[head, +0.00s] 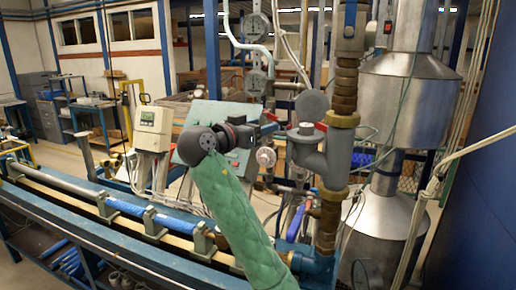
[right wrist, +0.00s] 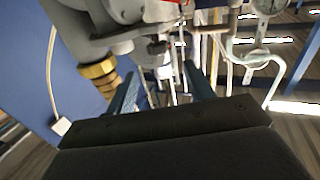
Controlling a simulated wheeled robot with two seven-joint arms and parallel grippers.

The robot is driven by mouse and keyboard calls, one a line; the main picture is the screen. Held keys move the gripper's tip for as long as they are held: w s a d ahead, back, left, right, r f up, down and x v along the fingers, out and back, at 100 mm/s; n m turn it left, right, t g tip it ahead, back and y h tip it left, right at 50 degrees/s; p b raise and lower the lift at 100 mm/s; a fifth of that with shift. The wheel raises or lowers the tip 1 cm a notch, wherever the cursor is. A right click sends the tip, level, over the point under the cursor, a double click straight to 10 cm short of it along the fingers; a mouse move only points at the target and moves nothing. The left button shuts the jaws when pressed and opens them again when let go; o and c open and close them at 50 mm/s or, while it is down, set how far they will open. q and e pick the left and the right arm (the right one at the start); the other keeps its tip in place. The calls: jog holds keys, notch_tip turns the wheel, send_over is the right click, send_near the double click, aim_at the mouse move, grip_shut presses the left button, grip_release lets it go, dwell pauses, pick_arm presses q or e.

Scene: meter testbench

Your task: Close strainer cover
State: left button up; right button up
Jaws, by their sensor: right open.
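The strainer (head: 322,160) is a grey pipe body with an upright neck, right of centre in the head view. Its round grey cover (head: 312,103) stands tilted up above the neck, so the strainer looks open. My right gripper (head: 262,130) is left of the strainer, apart from it, and points toward it. In the right wrist view its two blue-grey fingers (right wrist: 162,75) are spread with nothing held between them. Grey metal parts (right wrist: 120,25), seemingly of the strainer, are ahead at the upper left there. The left gripper is not in view.
A vertical brass pipe (head: 345,85) stands right beside the strainer, with a large silver tank (head: 408,100) behind. A small valve wheel (head: 266,157) is below my right gripper. A beige meter box (head: 154,128) and the blue bench rail (head: 75,233) are to the left.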

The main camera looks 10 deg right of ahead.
aim_at(279, 121)
pick_arm(q)
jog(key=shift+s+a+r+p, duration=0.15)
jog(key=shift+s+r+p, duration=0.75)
jog(key=shift+p, duration=0.35)
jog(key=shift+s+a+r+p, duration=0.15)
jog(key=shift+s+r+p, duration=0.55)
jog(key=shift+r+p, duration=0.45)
pick_arm(e)
jog(key=shift+m, duration=0.3)
jog(key=shift+x, duration=3.9)
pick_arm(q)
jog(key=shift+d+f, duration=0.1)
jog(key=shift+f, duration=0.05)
pick_arm(e)
jog(key=shift+f, duration=0.1)
jog(key=shift+d, duration=0.1)
grip_shut()
